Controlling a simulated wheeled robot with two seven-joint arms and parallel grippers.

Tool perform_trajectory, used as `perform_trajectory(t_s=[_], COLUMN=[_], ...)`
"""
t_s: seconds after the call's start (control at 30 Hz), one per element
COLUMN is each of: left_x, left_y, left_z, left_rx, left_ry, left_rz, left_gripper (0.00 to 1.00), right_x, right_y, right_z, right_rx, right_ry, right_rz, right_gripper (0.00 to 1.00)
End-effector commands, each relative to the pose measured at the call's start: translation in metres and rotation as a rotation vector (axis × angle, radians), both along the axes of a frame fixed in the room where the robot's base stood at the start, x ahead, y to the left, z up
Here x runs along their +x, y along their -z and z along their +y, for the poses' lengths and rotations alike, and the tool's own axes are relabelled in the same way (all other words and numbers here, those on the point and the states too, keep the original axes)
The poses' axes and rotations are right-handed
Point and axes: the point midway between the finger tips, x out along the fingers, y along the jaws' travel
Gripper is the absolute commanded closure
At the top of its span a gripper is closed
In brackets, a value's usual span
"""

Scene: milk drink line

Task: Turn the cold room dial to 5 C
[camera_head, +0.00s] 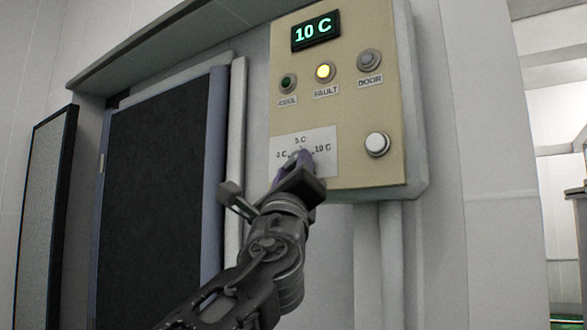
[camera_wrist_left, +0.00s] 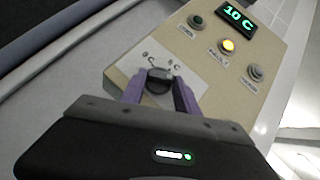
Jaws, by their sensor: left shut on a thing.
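The cold room dial (camera_wrist_left: 158,80) is a dark knob on a white scale plate (camera_head: 327,140), low on a beige control panel (camera_head: 350,100). In the head view the plate carries a 5 C mark at the top and a 10 C mark at the right; the left mark is hard to read. My left gripper (camera_head: 298,158) hides most of the dial there. In the left wrist view the purple fingers of my left gripper (camera_wrist_left: 160,92) are shut on the dial from both sides. The dial's pointer direction cannot be read clearly. The display (camera_head: 316,31) reads 10 C in green. My right gripper is not in view.
The fault lamp (camera_head: 325,72) glows yellow, between a dark green lamp (camera_head: 288,83) and a grey door lamp (camera_head: 369,61). A white button (camera_head: 377,144) sits right of the plate. A dark door panel (camera_head: 150,190) stands left.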

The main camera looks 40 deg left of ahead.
Motion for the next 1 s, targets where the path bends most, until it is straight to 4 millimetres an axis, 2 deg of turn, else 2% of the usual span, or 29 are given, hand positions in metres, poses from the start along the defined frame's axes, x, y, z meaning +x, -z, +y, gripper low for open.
perform_trajectory(t_s=[0.37,0.7,1.0], left_x=[0.001,0.002,0.003], left_y=[-0.007,-0.012,-0.012], left_z=[-0.004,-0.009,-0.013], left_rx=[-0.189,-0.496,-0.772], left_ry=[0.003,0.004,0.008], left_rz=[-0.001,-0.006,-0.012], left_gripper=[1.00,1.00,1.00], right_x=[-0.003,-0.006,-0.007], right_y=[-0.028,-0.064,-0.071], right_z=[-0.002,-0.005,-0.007], right_rx=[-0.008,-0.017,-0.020], right_ry=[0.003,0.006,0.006], right_rz=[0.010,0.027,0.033], right_gripper=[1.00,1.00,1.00])
